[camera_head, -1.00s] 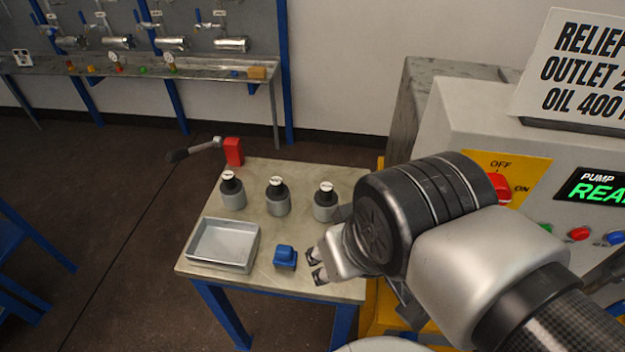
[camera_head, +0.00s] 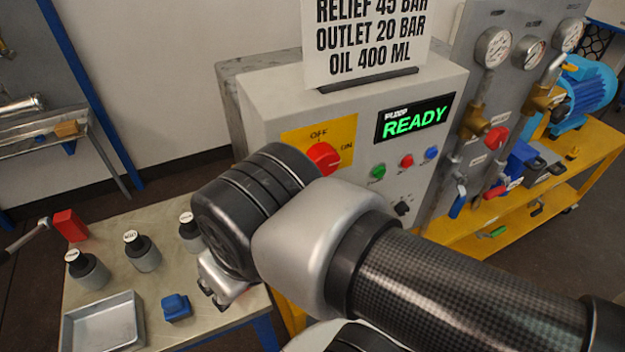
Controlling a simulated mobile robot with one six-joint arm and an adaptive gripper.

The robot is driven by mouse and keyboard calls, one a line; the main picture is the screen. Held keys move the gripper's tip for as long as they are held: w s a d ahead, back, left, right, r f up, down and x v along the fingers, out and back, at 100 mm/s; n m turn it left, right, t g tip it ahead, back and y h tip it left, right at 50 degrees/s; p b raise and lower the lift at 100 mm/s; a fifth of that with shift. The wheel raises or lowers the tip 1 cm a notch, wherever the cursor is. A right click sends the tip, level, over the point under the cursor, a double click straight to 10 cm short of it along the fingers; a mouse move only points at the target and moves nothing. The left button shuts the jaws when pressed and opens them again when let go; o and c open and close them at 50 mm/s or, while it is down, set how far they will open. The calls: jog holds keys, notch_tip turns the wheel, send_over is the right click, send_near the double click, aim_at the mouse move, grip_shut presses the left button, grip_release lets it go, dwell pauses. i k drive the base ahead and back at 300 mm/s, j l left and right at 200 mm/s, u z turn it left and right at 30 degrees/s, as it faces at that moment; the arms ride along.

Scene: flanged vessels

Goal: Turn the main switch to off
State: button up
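The main switch is a red rotary knob (camera_head: 323,157) on a yellow plate (camera_head: 346,131) marked OFF at the top and ON at the right. The plate is on the front of a grey control cabinet. My arm hides the lower left of the plate and may cover part of the knob, so I cannot tell its exact setting. My gripper (camera_head: 213,293) is below and left of the switch, over the small table's right side. Its fingertips show apart, with nothing seen between them. It is not touching the switch.
The pump display (camera_head: 417,119) reads READY, with green, red and blue buttons below. A sign (camera_head: 365,40) stands on the cabinet. Gauges and valves are right.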

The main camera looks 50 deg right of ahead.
aim_at(327, 159)
jog(key=k+l+z, duration=0.1)
jog(key=z, duration=0.35)
jog(key=k+l+z, duration=0.1)
jog(key=z, duration=0.35)
jog(key=l+z, duration=0.1)
jog(key=z, duration=0.35)
